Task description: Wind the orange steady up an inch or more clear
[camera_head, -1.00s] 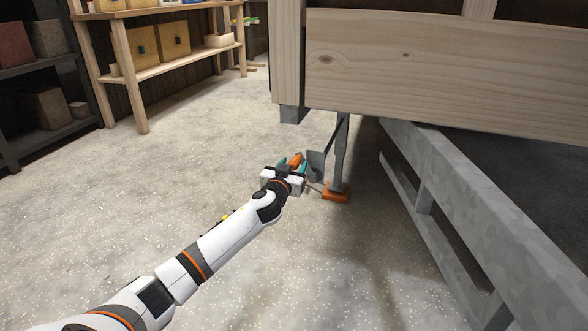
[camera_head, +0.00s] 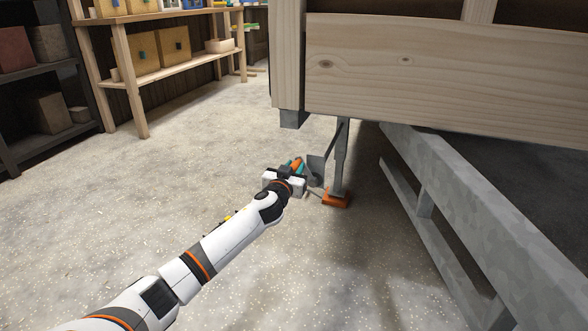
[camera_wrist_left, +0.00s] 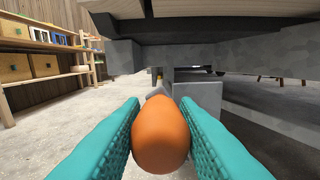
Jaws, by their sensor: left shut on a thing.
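The steady is a grey metal leg (camera_head: 340,160) under the corner of the wooden hut, with an orange foot (camera_head: 336,200) down at the floor. Whether the foot touches the floor I cannot tell. My left gripper (camera_head: 294,166) is beside the leg, at its left. In the left wrist view its teal fingers (camera_wrist_left: 158,130) are shut on a rounded orange handle (camera_wrist_left: 160,136), one finger on each side. The handle also shows as a small orange bit in the head view (camera_head: 297,163). A grey plate (camera_head: 316,168) sits between gripper and leg. My right gripper is not in view.
The hut's wooden side (camera_head: 440,70) overhangs the leg. A galvanised frame beam (camera_head: 470,215) slopes down on the right. Wooden shelving (camera_head: 170,75) stands at the back left, beside a dark shelf unit (camera_head: 45,110). The speckled floor (camera_head: 120,220) on the left is clear.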

